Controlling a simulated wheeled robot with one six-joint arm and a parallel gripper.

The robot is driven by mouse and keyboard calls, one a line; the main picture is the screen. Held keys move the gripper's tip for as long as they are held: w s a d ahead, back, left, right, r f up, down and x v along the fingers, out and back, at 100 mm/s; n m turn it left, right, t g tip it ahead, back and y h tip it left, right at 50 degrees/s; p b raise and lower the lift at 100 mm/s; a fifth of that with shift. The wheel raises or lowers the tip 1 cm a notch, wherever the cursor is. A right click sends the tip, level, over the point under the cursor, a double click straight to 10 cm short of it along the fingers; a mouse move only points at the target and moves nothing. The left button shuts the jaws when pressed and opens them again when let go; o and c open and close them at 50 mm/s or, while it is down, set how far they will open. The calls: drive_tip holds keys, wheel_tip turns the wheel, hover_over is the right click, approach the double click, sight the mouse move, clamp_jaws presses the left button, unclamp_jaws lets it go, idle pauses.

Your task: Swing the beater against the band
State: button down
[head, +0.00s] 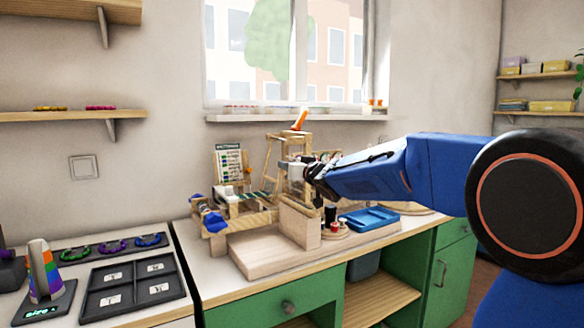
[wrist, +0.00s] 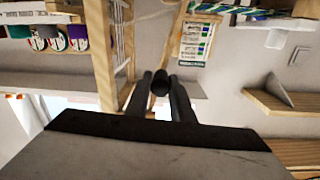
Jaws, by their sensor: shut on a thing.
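My gripper (head: 312,178) is at the wooden loom (head: 276,137), in front of its upright frame. In the wrist view my two dark fingers (wrist: 160,96) are shut on a dark round knob, which looks like the beater's grip (wrist: 160,81). The rest of the beater cannot be told apart from the frame posts and my gripper. The band (head: 250,198) is a pale and green strip on the loom, left of my gripper. A striped strip at the top of the wrist view may be part of it. Whether the beater touches the band cannot be seen.
A pattern card (head: 229,163) stands behind the loom. A wooden block (head: 299,222) and a blue tray (head: 369,219) are in front and to the right. A dark sorting tray (head: 133,285) and a rainbow cone (head: 43,270) stand on the left counter. Wall and window are behind.

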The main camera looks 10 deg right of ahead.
drive_tip(key=shift+a, duration=0.15)
drive_tip(key=c, duration=1.5)
unclamp_jaws()
drive_tip(key=shift+s+a+r, duration=0.1)
drive_tip(key=shift+a, duration=0.05)
drive_tip(key=shift+c, duration=0.2)
drive_tip(key=v, duration=1.7)
drive_tip(key=shift+s, duration=0.2)
drive_tip(key=w+a+n, duration=0.2)
drive_tip(key=w, duration=1.5)
drive_tip(key=shift+w+a+f, duration=0.2)
drive_tip(key=shift+a+f, duration=0.1)
drive_tip(key=shift+a, duration=0.1)
